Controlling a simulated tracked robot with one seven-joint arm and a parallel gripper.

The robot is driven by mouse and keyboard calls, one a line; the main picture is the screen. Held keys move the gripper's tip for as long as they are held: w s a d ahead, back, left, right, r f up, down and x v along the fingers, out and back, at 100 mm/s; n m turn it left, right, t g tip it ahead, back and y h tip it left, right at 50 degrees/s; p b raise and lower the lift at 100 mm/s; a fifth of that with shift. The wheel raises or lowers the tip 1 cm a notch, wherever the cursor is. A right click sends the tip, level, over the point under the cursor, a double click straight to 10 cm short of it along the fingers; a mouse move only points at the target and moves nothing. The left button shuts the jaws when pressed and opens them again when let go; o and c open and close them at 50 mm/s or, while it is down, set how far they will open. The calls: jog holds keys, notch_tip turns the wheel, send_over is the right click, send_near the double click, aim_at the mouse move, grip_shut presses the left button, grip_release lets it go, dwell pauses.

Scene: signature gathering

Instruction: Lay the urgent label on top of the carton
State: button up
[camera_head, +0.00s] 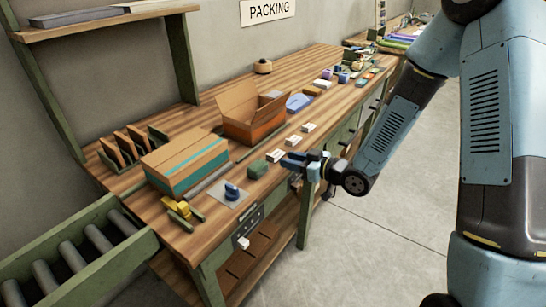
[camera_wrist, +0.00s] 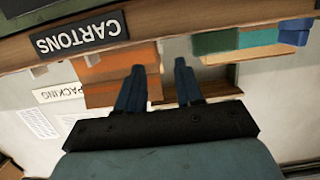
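A closed brown carton (camera_head: 183,153) with a teal band stands on the bench at centre left. Several small pale blocks (camera_head: 293,141) lie in a row along the bench's front edge; I cannot read which, if any, is the urgent label. My gripper (camera_head: 288,160) is at the front edge, beside the nearest pale block and to the right of the carton. In the wrist view my gripper (camera_wrist: 159,68) has its two dark fingers apart with nothing visible between them.
An open orange-brown carton (camera_head: 250,130) stands behind the pale blocks. A green block (camera_head: 257,169), a blue-handled item (camera_head: 232,190) and a yellow tool (camera_head: 178,208) lie near the front edge. A roller conveyor (camera_head: 75,256) is at lower left. The wrist view shows a CARTONS sign (camera_wrist: 80,33) upside down.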

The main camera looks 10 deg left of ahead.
aim_at(275, 161)
jog(key=shift+x, duration=3.35)
jog(key=shift+c, duration=0.5)
grip_shut()
